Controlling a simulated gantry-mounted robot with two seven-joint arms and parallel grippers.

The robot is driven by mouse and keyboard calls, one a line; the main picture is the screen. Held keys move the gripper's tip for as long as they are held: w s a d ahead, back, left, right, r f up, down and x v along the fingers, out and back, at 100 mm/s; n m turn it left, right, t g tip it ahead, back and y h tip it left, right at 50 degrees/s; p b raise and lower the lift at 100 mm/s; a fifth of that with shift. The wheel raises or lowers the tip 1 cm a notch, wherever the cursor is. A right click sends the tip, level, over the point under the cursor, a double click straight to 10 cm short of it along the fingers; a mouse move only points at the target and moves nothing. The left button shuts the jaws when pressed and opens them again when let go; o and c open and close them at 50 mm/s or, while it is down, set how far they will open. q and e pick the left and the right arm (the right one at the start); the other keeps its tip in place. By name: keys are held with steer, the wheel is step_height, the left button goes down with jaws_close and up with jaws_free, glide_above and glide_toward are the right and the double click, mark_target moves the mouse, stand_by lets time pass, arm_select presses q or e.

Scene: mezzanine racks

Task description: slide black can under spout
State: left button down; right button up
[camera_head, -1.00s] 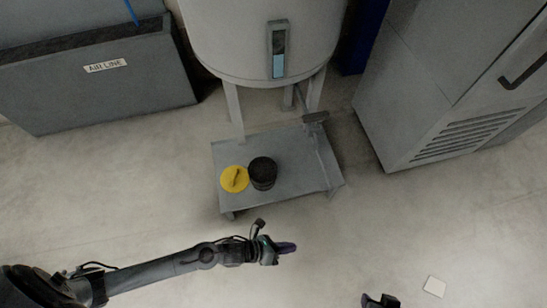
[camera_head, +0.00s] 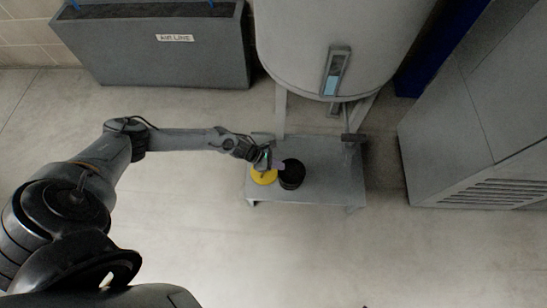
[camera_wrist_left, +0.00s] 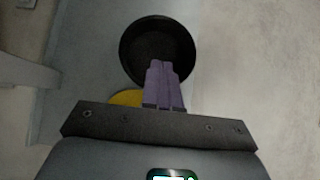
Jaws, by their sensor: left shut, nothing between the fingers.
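The black can (camera_head: 292,178), open at the top, stands upright on the low grey stand (camera_head: 325,183). It sits left of and nearer than the grey spout (camera_head: 353,137), which is at the stand's back right. My left gripper (camera_head: 278,166) is shut and empty at the can's left side, above the yellow lid (camera_head: 263,178). In the left wrist view the shut purple fingers (camera_wrist_left: 164,75) overlap the near rim of the can (camera_wrist_left: 156,40). I cannot tell whether they touch it. The yellow lid (camera_wrist_left: 126,97) is partly hidden there.
A large pale tank (camera_head: 335,40) on legs stands behind and over the stand. A grey cabinet (camera_head: 475,130) with vents is at the right. A grey bin labelled AIR LINE (camera_head: 165,55) is at the back left. The stand top right of the can is clear.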

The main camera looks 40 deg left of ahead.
mark_target(304, 173)
arm_select(q)
steer(key=w+d+f+b, duration=0.4)
steer(key=w+d, duration=0.1)
steer(key=d, duration=0.1)
steer(key=shift+d, duration=0.15)
arm_select(e)
step_height(304, 173, down, 5)
steer(key=shift+d, duration=0.15)
arm_select(q)
steer(key=shift+w, duration=0.1)
